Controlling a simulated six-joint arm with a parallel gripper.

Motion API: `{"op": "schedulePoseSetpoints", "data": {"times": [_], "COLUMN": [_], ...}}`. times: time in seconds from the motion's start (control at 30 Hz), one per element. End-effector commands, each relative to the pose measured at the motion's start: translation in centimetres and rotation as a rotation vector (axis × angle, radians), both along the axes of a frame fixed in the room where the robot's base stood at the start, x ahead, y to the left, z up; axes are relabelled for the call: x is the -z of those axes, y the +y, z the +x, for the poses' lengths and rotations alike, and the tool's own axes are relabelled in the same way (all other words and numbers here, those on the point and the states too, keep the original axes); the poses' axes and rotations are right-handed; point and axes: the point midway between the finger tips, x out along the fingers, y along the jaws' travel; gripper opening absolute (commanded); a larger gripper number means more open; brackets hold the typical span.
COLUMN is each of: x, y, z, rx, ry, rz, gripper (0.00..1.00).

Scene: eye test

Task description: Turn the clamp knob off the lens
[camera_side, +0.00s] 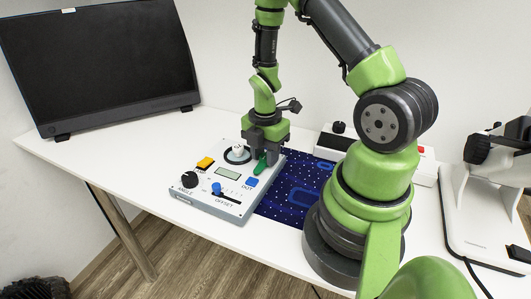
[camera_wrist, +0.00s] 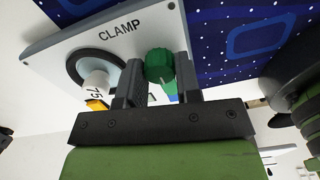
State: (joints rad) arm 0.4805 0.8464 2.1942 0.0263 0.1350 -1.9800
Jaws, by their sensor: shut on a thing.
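The green clamp knob (camera_wrist: 160,64) sits on the light grey panel (camera_wrist: 190,10) by the printed word CLAMP. My gripper (camera_wrist: 159,72) is shut on the knob, with one dark finger on each side. In the side view the green knob (camera_side: 261,164) shows below my gripper (camera_side: 267,146), at the panel's back right. The lens (camera_wrist: 80,62), in a dark ring, lies left of the knob in the wrist view. A white cylindrical piece marked 75 (camera_wrist: 96,84) stands at it. The lens also shows in the side view (camera_side: 230,158).
The panel carries a black ANGLE knob (camera_side: 189,180), an orange button (camera_side: 205,163), a blue button (camera_side: 251,182), a display (camera_side: 227,175) and a blue OFFSET slider (camera_side: 217,188). A blue mat (camera_side: 285,205) lies right of it. A monitor (camera_side: 95,65) stands left, a white instrument (camera_side: 480,215) right.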

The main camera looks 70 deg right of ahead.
Motion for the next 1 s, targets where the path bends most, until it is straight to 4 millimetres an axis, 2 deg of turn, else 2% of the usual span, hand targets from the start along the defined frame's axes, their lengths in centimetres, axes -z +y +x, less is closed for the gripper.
{"op": "schedulePoseSetpoints", "data": {"times": [0.3,0.33,0.4,0.43,0.77,0.87,1.0], "x": [0.0,0.0,0.0,0.0,-0.3,-1.1,-3.4], "y": [0.0,0.0,0.0,0.0,0.0,0.0,-0.1], "z": [0.0,0.0,0.0,0.0,0.0,0.1,0.1], "rx": [-0.007,-0.007,-0.006,-0.006,-0.003,-0.003,-0.004], "ry": [0.001,0.001,0.001,0.001,-0.001,-0.003,-0.007], "rz": [0.000,0.000,0.000,0.000,0.000,-0.001,-0.003], "gripper": [0.08,0.36,0.52,0.57,0.57,0.57,0.57]}}
